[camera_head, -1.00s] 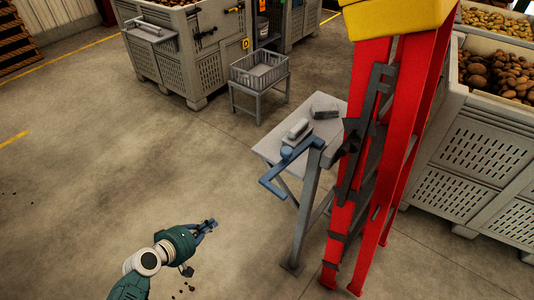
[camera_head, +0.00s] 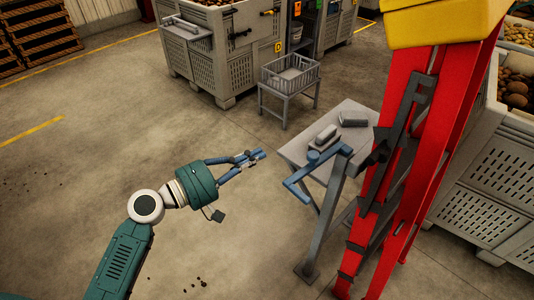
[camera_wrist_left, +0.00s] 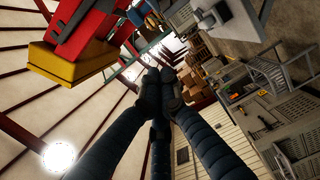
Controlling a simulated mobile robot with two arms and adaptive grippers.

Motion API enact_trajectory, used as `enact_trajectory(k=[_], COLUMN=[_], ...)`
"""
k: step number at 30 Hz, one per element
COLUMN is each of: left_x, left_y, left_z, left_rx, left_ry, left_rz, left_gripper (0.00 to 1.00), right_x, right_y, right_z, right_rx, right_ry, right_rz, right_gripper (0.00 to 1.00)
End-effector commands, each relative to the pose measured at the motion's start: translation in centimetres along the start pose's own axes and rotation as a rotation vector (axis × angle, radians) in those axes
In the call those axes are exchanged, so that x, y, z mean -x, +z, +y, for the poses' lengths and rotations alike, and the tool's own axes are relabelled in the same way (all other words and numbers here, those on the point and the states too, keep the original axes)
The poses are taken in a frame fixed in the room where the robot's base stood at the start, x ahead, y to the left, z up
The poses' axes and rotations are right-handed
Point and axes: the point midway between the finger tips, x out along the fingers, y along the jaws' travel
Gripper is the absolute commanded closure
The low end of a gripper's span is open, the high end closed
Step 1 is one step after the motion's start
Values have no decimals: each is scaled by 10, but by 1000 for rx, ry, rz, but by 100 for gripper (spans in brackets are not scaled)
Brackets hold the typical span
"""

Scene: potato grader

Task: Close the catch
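A blue bent lever (camera_head: 300,181) is mounted on top of a grey post (camera_head: 325,215) beside the red frame. It may be the catch, but I cannot tell for sure. My left gripper (camera_head: 256,158) is in the air to the left of the lever, with a gap between them, and points toward it. Its blue fingers come together at the tips in the left wrist view (camera_wrist_left: 158,88), with nothing seen between them. My right gripper is not in view.
A small grey table (camera_head: 350,112) with grey blocks stands behind the post. The tall red frame (camera_head: 408,150) with a yellow top is on the right, next to a potato crate (camera_head: 495,180). A wire basket stand (camera_head: 289,80) is farther back. The floor at left is clear.

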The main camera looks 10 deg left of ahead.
Motion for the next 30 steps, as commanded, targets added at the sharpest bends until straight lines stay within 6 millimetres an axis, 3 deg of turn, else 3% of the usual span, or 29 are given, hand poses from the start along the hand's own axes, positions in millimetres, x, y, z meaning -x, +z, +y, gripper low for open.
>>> enact_trajectory(k=[12,19,30], left_x=[-88,-92,-93], left_y=[0,32,39], left_z=[5,3,0], left_rx=[2,1,0], left_ry=[2,0,-1], left_rz=[0,0,0], left_gripper=[100,100,100], right_x=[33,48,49], right_y=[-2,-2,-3], right_z=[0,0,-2], right_rx=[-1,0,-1], right_ry=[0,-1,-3], right_rz=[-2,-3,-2], right_gripper=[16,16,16])
